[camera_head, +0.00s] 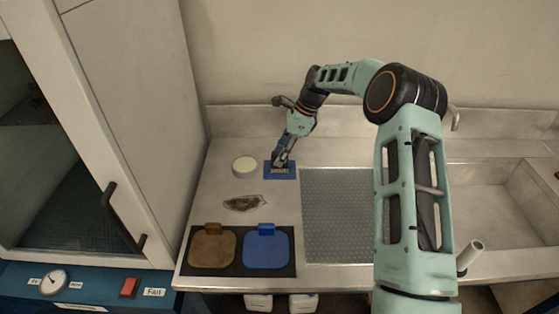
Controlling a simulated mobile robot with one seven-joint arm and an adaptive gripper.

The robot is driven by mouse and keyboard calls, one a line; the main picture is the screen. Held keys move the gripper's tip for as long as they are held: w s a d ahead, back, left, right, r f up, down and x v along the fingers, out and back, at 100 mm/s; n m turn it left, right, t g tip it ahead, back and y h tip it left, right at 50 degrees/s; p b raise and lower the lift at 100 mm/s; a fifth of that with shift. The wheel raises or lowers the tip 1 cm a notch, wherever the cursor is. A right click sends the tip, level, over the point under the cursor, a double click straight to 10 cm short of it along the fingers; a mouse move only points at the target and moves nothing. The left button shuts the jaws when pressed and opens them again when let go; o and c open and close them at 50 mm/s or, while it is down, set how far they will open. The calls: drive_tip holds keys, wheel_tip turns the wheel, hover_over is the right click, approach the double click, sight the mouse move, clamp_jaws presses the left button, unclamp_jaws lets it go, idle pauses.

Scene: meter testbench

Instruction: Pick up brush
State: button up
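My gripper (280,163) points down at a small blue rectangle (290,175) near the back of the counter. A pale brownish piece shows between the fingertips and the rectangle; it may be the brush, but it is too small to tell. The fingers hide most of this spot. I cannot tell whether the gripper is open, shut or holding anything. No other thing in view is clearly a brush.
A brown pad (211,250) and a blue pad (266,251) lie at the front. A grey ribbed mat (337,215) and sink (500,205) are right; a cabinet (130,110) stands left.

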drive_tip(key=shift+a+f, duration=0.2)
drive_tip(key=shift+f, duration=0.2)
clamp_jaws()
drive_tip(key=shift+r, duration=0.15)
drive_tip(key=shift+r, duration=0.25)
wheel_tip(320, 180, up, 2)
drive_tip(key=shift+r+b, duration=0.1)
drive_tip(key=shift+b, duration=0.45)
drive_tip(key=s+d+r+b, duration=0.2)
drive_tip(key=s+d+r, duration=0.3)
drive_tip(key=d+r, duration=0.5)
drive_tip(key=d, duration=0.3)
drive_tip(key=shift+s, duration=0.2)
